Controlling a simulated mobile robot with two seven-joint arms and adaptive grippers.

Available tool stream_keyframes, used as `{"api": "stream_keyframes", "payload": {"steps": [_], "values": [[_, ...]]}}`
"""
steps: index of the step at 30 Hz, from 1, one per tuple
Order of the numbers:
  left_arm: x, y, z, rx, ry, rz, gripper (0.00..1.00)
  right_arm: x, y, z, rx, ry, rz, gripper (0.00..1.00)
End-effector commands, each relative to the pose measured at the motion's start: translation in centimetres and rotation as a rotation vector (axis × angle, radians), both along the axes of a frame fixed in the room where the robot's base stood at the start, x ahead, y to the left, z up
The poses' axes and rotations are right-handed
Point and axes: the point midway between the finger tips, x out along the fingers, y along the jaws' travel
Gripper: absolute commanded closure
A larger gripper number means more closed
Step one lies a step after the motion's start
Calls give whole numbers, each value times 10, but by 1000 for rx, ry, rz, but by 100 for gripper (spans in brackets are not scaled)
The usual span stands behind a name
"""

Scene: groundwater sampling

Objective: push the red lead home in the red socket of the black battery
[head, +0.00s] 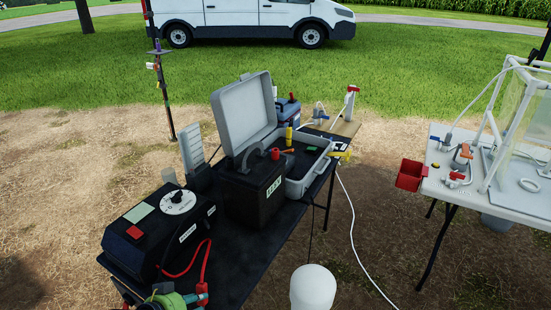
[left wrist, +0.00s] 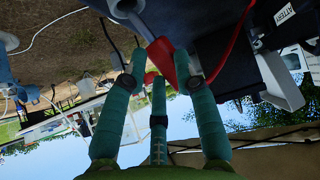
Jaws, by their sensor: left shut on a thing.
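The black battery (head: 240,204) stands upright on the dark table, with a pale label on its front. A small red piece (head: 275,153) shows at its top right edge; I cannot tell if it is the socket. The red lead (head: 204,262) runs from the front of a black control box down to my left gripper (head: 198,294) at the bottom edge, well apart from the battery. In the left wrist view, my left gripper (left wrist: 160,66) has its teal fingers shut on the red plug of the lead (left wrist: 163,58). The red cable (left wrist: 232,45) arcs away right. My right gripper is out of view.
The black control box (head: 155,238) with a white dial stands at the table's near left. An open grey case (head: 243,105) stands behind the battery. A white rounded object (head: 313,288) is at the bottom. A white table (head: 480,195) stands right, across open ground.

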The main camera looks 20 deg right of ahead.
Motion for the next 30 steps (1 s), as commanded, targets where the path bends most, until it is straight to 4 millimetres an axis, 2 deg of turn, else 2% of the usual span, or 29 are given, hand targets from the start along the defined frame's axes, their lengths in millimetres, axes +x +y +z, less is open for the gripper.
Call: {"api": "stream_keyframes", "payload": {"steps": [1, 12, 25, 28, 30], "values": [[2, -1, 7, 0, -1, -1, 97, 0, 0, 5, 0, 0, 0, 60], [14, -7, 33, 0, -1, 1, 97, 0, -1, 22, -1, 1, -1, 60], [17, -8, 37, 0, 0, 1, 97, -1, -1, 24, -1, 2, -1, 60], [17, -3, 41, 0, -2, 7, 97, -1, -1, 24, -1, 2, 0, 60], [16, 7, 50, 1, -5, 21, 97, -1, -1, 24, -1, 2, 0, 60]]}}
